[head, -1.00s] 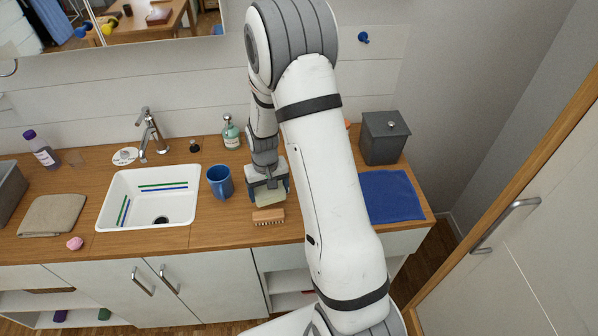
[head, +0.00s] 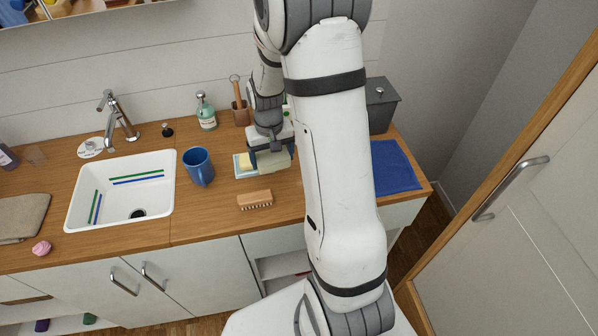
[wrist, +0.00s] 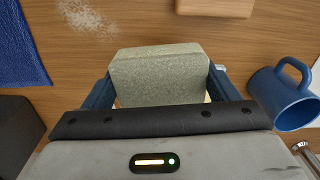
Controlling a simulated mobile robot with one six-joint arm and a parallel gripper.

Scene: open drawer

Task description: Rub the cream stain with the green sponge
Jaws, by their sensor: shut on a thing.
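The green sponge (wrist: 160,76) is a pale grey-green block between the two blue fingers of my gripper (wrist: 163,88) in the wrist view. My gripper is shut on it. In the head view my gripper (head: 270,153) holds the sponge (head: 274,160) over the counter behind the brush; whether it touches anything below is unclear. The cream stain (wrist: 86,15) is a speckled pale patch on the wood at the top left of the wrist view, apart from the sponge. In the head view the stain is not visible.
A wooden brush (head: 255,199) and a blue mug (head: 198,167) stand near my gripper. A pale dish (head: 240,172) with a yellow block is partly hidden beside it. A blue cloth (head: 394,166) and grey bin (head: 380,105) are at right. A soap bottle (head: 206,112) stands behind.

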